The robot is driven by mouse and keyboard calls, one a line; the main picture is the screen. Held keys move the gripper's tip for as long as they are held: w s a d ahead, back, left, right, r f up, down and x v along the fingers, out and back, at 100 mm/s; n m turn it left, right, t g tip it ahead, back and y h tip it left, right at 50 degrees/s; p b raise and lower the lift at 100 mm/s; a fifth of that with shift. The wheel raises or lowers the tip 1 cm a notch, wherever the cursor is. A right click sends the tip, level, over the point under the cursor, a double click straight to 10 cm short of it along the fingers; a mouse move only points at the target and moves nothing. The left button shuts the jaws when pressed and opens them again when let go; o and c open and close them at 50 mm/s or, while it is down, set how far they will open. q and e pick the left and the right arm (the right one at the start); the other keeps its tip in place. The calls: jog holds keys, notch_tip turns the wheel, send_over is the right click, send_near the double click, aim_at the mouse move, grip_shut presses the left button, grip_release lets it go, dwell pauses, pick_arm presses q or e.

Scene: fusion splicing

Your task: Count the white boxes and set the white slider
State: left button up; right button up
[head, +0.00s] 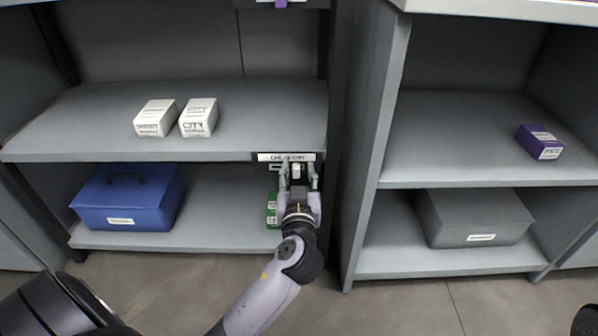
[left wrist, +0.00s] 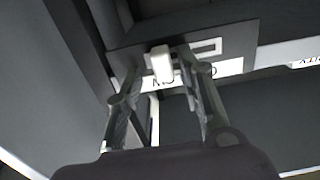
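Two white boxes stand side by side on the upper left shelf: the left white box (head: 156,118) and the right white box (head: 198,117). A dark slider panel (left wrist: 240,42) with a white label strip (head: 287,157) is on that shelf's front edge, near its right end. The white slider (left wrist: 160,65) sticks out from the panel; it also shows in the head view (head: 296,171). My left gripper (head: 299,173) is at the panel with its fingers apart, one on each side of the slider. A gap shows between the right finger and the slider in the left wrist view. My right gripper is not seen.
A blue case (head: 128,198) and a green box (head: 272,210), partly hidden by my left gripper, are on the lower left shelf. In the right unit, a purple box (head: 540,141) stands above a grey case (head: 474,218). An upright divider (head: 368,140) stands right of my gripper.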

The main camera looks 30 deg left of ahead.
pick_arm(q)
jog(key=v, duration=1.2)
jog(key=shift+w+d, duration=0.1)
